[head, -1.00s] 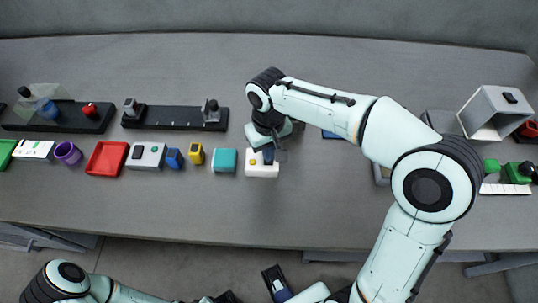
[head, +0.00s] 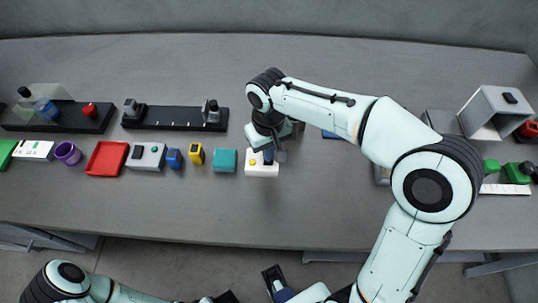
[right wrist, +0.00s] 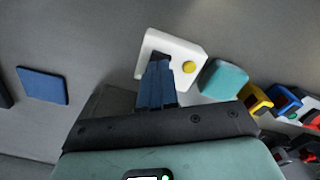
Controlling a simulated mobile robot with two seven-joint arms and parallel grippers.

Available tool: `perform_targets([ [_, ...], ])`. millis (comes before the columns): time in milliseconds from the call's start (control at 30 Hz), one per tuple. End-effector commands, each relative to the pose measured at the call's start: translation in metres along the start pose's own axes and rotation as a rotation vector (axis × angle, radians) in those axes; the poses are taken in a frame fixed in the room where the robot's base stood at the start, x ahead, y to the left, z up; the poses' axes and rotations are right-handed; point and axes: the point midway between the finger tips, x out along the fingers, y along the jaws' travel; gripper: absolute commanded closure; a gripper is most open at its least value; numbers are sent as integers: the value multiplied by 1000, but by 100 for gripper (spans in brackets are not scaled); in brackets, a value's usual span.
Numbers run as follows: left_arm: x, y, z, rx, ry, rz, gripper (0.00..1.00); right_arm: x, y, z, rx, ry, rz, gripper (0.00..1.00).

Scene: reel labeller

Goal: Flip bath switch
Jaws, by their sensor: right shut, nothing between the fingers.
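A white switch box (head: 261,171) with a yellow button lies on the grey table left of my right wrist; it also shows in the right wrist view (right wrist: 190,48). The yellow button (right wrist: 189,67) is on its top face. A dark part on its top beside the button looks like the switch, but it is largely covered by my fingers and its position cannot be told. My right gripper (head: 281,156) is shut and empty at the box's right side. In the right wrist view its blue fingers (right wrist: 157,85) overlap the box's edge; contact is unclear.
A teal block (head: 225,160) stands just left of the box, then yellow and blue pieces, a grey button box (head: 146,156) and a red tray (head: 107,158). A blue pad (right wrist: 43,85) lies flat beyond my right wrist. The table in front of the box is clear.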

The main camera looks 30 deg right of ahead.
Motion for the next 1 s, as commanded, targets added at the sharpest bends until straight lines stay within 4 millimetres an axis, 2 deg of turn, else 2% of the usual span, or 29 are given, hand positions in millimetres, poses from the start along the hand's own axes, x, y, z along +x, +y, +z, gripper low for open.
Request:
perform_targets([
  [1000,5,-2,0,-1,-2,-1,57,7,0,0,0,-1,0,100],
])
